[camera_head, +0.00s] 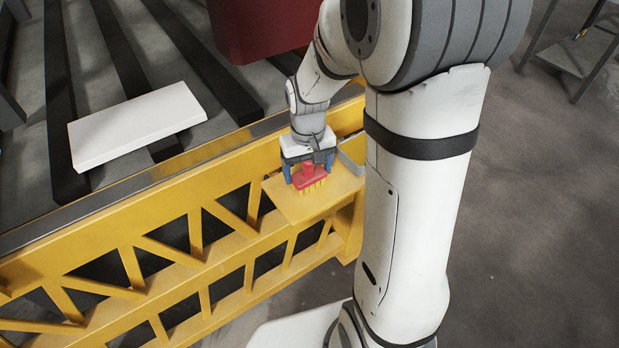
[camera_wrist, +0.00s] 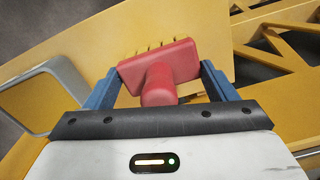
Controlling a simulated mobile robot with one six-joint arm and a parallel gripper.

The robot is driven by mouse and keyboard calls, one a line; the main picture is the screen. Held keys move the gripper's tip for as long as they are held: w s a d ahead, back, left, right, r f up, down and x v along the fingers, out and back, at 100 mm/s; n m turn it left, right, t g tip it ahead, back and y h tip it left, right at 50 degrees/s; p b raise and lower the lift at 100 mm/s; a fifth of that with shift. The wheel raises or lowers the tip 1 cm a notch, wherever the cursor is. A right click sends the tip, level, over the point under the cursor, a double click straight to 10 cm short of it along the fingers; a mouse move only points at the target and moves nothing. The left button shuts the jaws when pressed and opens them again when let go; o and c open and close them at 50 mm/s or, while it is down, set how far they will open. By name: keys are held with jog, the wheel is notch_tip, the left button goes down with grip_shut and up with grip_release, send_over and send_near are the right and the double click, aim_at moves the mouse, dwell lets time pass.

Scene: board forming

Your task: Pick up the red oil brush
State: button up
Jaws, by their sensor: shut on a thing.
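The red oil brush (camera_head: 311,178) has a red handle and block with yellow bristles. My gripper (camera_head: 308,176) is shut on it, with one blue finger on each side. In the head view the bristles point down over a small yellow shelf (camera_head: 292,207) on the side of the yellow frame. I cannot tell whether the bristles touch the shelf. In the wrist view the brush (camera_wrist: 162,74) sits between the blue fingers of my gripper (camera_wrist: 160,84), its block toward the fingertips. Its bristles show only partly.
A white board (camera_head: 135,125) lies on dark rails behind the yellow truss frame (camera_head: 130,262). A grey-rimmed holder (camera_wrist: 66,72) stands beside the brush in the wrist view. A dark red object (camera_head: 258,28) is at the top. Open floor lies to the right.

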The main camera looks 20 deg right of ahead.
notch_tip(320, 180, up, 10)
jog(key=shift+r, duration=0.1)
dwell(0.4)
jog(key=o, duration=0.5)
jog(key=shift+c, duration=1.2)
